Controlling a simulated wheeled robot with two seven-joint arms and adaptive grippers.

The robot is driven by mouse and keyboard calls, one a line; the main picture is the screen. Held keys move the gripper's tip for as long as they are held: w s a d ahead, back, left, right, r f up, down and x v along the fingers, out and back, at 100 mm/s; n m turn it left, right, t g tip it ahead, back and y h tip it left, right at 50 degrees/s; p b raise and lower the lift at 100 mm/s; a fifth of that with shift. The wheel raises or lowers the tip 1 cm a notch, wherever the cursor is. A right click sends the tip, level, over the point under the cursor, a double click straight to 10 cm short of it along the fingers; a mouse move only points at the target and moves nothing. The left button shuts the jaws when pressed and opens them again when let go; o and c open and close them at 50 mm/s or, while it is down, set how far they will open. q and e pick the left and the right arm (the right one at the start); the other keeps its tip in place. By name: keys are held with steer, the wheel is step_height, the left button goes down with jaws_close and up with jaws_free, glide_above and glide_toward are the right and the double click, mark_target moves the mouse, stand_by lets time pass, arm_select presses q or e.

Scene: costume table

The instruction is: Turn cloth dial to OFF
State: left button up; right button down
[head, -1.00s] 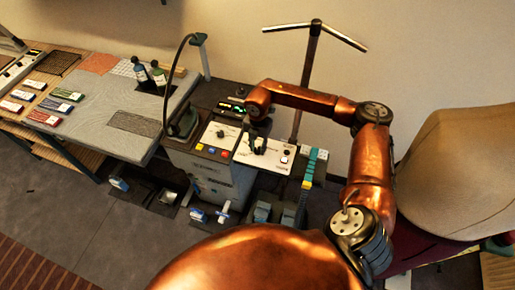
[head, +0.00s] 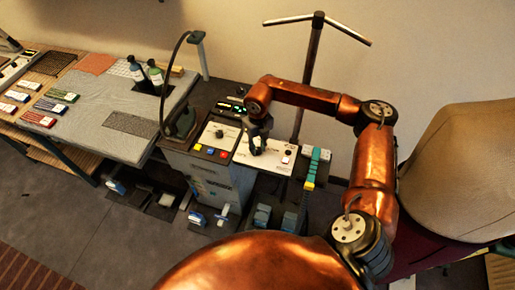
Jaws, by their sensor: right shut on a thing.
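My right gripper (head: 257,141) points down at the right white control panel (head: 272,157) of the grey cabinet. It is shut on a small dark knob there, which I take to be the cloth dial; my fingers hide most of it, so its pointer and the setting cannot be read. A second dark dial (head: 219,133) sits uncovered on the left white panel (head: 213,144). The panel lettering is too small to read. My left gripper is not in view.
An iron (head: 182,122) stands left of the panels, beside a grey-covered table (head: 105,95) with two bottles (head: 146,75). A dark stand with a T-shaped top (head: 312,60) rises behind, and a dress form (head: 460,150) is at right.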

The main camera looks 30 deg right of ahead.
mark_target(258, 149)
steer(key=shift+n+b, duration=0.5)
steer(key=shift+n, duration=1.2)
steer(key=shift+r, duration=0.1)
steer(key=c, duration=1.6)
jaws_free()
step_height(258, 149, up, 12)
steer(key=shift+f, duration=0.1)
